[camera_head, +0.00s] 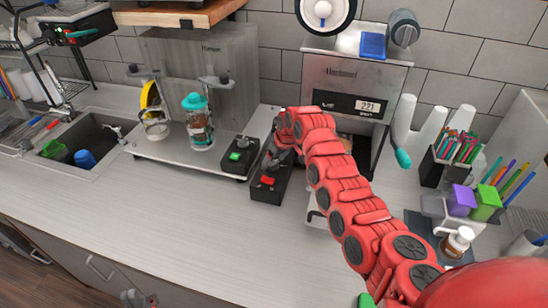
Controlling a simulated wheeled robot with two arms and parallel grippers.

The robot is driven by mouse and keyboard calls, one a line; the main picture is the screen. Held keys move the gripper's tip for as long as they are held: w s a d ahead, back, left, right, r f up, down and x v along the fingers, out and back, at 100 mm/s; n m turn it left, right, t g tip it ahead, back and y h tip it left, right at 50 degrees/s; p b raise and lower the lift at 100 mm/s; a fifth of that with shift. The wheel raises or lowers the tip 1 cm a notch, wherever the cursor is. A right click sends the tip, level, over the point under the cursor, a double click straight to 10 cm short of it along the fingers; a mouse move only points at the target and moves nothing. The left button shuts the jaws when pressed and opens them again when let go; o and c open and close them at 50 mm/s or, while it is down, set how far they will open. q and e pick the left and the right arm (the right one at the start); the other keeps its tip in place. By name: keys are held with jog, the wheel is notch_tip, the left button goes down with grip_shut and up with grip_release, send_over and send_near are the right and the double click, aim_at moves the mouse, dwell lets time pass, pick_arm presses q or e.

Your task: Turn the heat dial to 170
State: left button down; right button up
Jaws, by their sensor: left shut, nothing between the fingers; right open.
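The cup sealer (339,75) is a steel machine at the back, with a small display (367,106) that seems to read 221. I cannot make out a heat dial; my red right arm hides the lower part of the sealer. My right gripper (277,158) is open, at the upper part of a black box (262,190) with a red switch (268,181). Whether it touches the box, I cannot tell. My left gripper (135,299) is shut and empty, low in front of the counter near a drawer handle.
A second black box (240,157) with a green switch stands left of the gripper. A blender-like jar with a teal lid (195,103) stands on a steel platform. White cups (403,118) and a pen holder (433,165) are at right. The front left counter is clear.

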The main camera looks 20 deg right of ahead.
jog(key=shift+f, duration=0.25)
jog(key=shift+w, duration=0.1)
jog(key=shift+f, duration=0.1)
grip_shut()
